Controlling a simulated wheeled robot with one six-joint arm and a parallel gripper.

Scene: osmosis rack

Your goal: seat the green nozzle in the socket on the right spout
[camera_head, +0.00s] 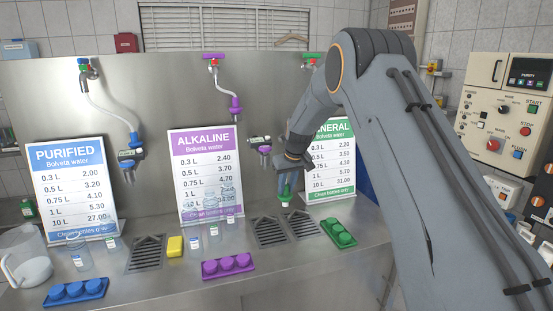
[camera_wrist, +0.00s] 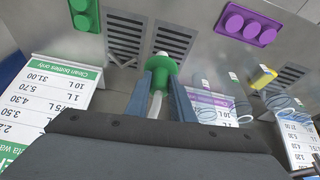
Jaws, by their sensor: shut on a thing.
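The green nozzle (camera_head: 285,193) is held by my gripper (camera_head: 288,176) in front of the green-lettered sign, above the counter drain. In the wrist view the nozzle (camera_wrist: 158,71) has a wide green collar and a pale tip, and a whitish tube runs back from it between the fingers. My gripper (camera_wrist: 160,100) is shut on it, one blue-grey finger on each side. The right spout shows only its green-handled tap (camera_head: 311,58) at the top of the steel panel. My arm hides the rest of it, and I cannot see its socket.
The green-lettered sign (camera_head: 332,160) stands close behind the gripper. The middle spout (camera_head: 236,106) with purple fittings and the left spout (camera_head: 133,138) with blue ones hang to the left. A green cap tray (camera_head: 340,233), clear bottles and a yellow sponge (camera_head: 175,246) sit on the counter.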

